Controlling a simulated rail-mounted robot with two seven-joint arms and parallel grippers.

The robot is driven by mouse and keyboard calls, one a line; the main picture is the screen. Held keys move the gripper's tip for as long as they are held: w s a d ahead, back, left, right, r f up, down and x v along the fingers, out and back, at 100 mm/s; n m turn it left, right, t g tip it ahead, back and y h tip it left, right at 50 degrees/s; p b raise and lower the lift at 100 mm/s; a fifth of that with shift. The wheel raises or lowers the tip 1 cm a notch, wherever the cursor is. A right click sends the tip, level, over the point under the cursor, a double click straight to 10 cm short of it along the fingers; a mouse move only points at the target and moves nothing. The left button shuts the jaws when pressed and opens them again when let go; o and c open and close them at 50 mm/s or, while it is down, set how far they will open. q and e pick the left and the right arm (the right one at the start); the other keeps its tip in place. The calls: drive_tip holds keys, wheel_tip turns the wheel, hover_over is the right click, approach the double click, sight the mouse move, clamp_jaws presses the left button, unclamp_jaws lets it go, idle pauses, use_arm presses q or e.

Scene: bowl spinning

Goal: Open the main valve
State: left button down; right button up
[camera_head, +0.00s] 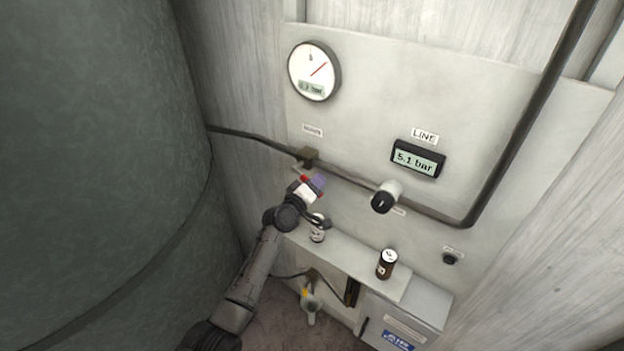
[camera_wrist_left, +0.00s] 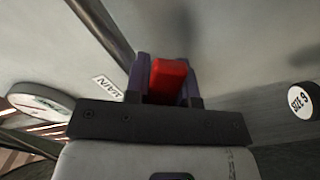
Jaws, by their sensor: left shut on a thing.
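The main valve (camera_head: 307,157) sits on the dark pipe below the small label at the panel's left. Its red handle (camera_head: 304,178) shows only in part beside my left gripper (camera_head: 317,184). In the left wrist view the red handle (camera_wrist_left: 168,80) sits between the purple fingers of my left gripper (camera_wrist_left: 165,92), which is shut on it. The MAIN label (camera_wrist_left: 108,88) is left of the fingers there. The handle's pivot is hidden in the wrist view. My right gripper is not in view.
A round gauge (camera_head: 314,72) hangs above. The LINE display (camera_head: 417,158) reads 5.1 bar, with a black-faced knob (camera_head: 383,200) below it. Two cans, one pale (camera_head: 317,229) and one brown (camera_head: 386,264), stand on the ledge (camera_head: 345,258). A large green tank (camera_head: 90,150) fills the left.

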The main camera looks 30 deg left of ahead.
use_arm(q)
drive_tip(key=shift+d+r+n+p, duration=0.2)
drive_tip(key=shift+r+n+p, duration=0.55)
drive_tip(key=shift+n, duration=0.3)
drive_tip(key=shift+d+r+n+p, duration=0.15)
drive_tip(key=shift+r+n+p, duration=0.4)
drive_tip(key=shift+n+p, duration=0.4)
drive_tip(key=shift+d+r+n+p, duration=0.2)
drive_tip(key=shift+r+n+p, duration=0.45)
drive_tip(key=shift+n, duration=0.55)
drive_tip(key=c, duration=1)
unclamp_jaws()
drive_tip(key=shift+o, duration=0.2)
drive_tip(key=shift+s, duration=0.15)
drive_tip(key=s+a, duration=0.1)
drive_tip(key=s, duration=1.2)
drive_tip(key=shift+s+a, duration=0.25)
drive_tip(key=shift+s, duration=0.05)
